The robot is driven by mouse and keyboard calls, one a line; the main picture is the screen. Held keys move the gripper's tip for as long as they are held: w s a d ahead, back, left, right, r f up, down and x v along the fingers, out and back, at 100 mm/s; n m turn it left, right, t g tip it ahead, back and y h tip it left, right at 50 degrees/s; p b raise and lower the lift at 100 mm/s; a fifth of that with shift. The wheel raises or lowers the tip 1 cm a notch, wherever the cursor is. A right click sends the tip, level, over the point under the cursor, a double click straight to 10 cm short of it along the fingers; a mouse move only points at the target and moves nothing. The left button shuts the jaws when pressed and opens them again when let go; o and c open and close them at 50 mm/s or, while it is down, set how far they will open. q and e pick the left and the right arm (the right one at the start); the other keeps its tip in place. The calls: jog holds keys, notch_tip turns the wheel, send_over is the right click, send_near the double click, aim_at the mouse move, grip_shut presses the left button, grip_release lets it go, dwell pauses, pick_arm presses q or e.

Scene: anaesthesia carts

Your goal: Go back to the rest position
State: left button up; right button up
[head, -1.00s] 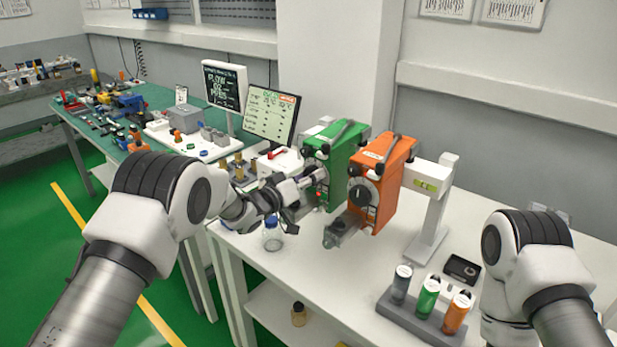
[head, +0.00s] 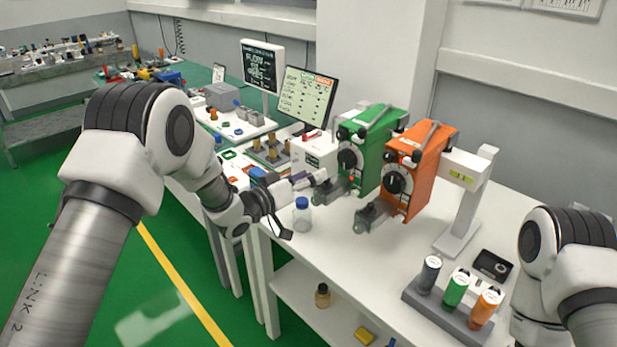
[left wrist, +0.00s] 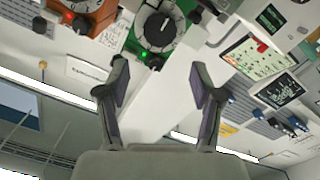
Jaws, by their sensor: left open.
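My left gripper (head: 302,206) is open and empty in front of the green vaporizer (head: 368,152), close to the clear bottle with a blue cap (head: 302,218). I cannot tell whether it touches the bottle. In the left wrist view its two fingers (left wrist: 158,72) stand wide apart with nothing between them. Beyond them is the green vaporizer's black dial (left wrist: 157,30) with a lit green lamp. An orange vaporizer (head: 421,160) stands to the right of the green one. My right arm shows at the right edge, but its gripper is out of view.
A white table (head: 370,265) carries a holder (head: 440,318) with grey, green and orange capped bottles near my right arm. Two screens (head: 306,98) stand behind to the left. Below is a shelf with a brown bottle (head: 322,296). Open green floor lies at the left.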

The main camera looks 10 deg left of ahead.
pick_arm(q)
jog(key=shift+s, duration=0.15)
jog(key=s+a+f+n+g+y, duration=0.2)
jog(key=s+a+f+g+y, duration=0.1)
jog(key=s+f, duration=0.9)
jog(key=s+a+f+n+g+y, duration=0.3)
jog(key=s+f, duration=0.5)
jog(key=f, duration=0.9)
jog(key=s+a+f+m+g+y, duration=0.1)
jog(key=s+a+f+g+y, duration=0.1)
jog(key=s, duration=1)
jog(key=s+a+f+m+g+y, duration=0.1)
jog(key=s+a+g, duration=0.4)
jog(key=s, duration=0.8)
jog(key=shift+s+f+m+g+y, duration=0.3)
jog(key=shift+f+m+g+y, duration=0.25)
jog(key=shift+y, duration=0.45)
